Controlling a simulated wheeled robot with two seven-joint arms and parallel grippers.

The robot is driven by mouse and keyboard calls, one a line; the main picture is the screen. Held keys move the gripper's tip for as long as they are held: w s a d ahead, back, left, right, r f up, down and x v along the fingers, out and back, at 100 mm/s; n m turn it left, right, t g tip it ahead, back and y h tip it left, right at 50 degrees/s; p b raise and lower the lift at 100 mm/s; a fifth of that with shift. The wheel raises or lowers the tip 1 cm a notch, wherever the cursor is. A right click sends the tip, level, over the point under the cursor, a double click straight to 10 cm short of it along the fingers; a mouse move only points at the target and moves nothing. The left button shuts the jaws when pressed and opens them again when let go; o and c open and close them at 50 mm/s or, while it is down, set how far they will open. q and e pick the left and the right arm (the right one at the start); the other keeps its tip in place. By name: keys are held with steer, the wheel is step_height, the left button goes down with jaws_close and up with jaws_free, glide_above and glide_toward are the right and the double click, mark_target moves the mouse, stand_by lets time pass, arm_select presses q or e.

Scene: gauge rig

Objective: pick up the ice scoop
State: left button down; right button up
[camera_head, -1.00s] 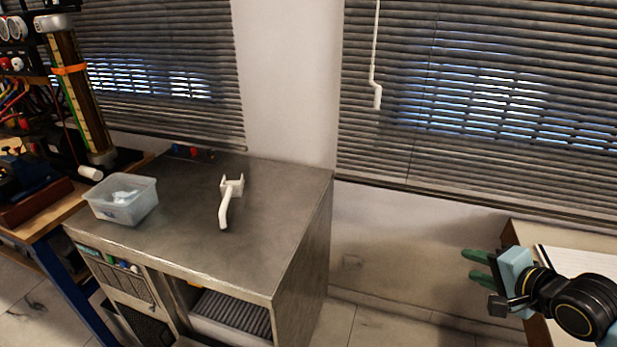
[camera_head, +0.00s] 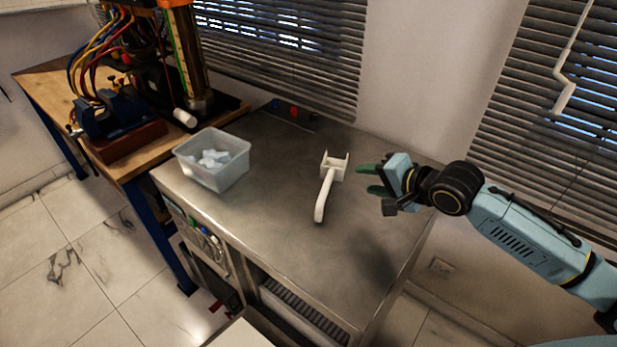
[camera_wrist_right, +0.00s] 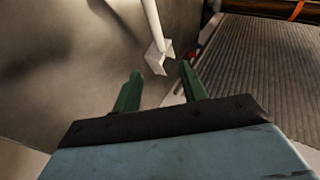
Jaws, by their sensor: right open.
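The white ice scoop (camera_head: 327,188) lies on the metal cabinet top, its squared head toward the back and its handle toward the front edge. My right gripper (camera_head: 362,180) is open and empty, just right of the scoop and apart from it, with its green fingers pointing left. In the right wrist view the scoop (camera_wrist_right: 156,50) shows beyond the two open fingers (camera_wrist_right: 162,88), its head near the gap between them and part of its handle cut off at the top. My left gripper is in neither view.
A clear plastic bin (camera_head: 213,172) with pale pieces in it stands on the metal cabinet (camera_head: 270,220), left of the scoop. A wooden bench (camera_head: 60,95) with a wired rig and a blue vise (camera_head: 108,115) is further left. Blinds (camera_head: 290,60) hang behind.

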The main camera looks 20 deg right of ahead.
steer(key=b, duration=0.1)
glide_toward(332, 178)
steer(key=shift+d+x, duration=0.2)
steer(key=shift+x, duration=1)
steer(key=shift+w+a+f, duration=0.2)
steer(key=shift+w, duration=0.35)
steer(key=b+x, duration=0.1)
steer(key=x, duration=0.4)
steer(key=shift+s+a+f+b, duration=0.15)
steer(key=shift+b, duration=0.25)
steer(key=shift+c, duration=0.6)
steer(key=c, duration=0.7)
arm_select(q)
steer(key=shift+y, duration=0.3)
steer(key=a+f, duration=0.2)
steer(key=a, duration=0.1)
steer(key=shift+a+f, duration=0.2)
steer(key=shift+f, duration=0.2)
arm_select(e)
jaws_close()
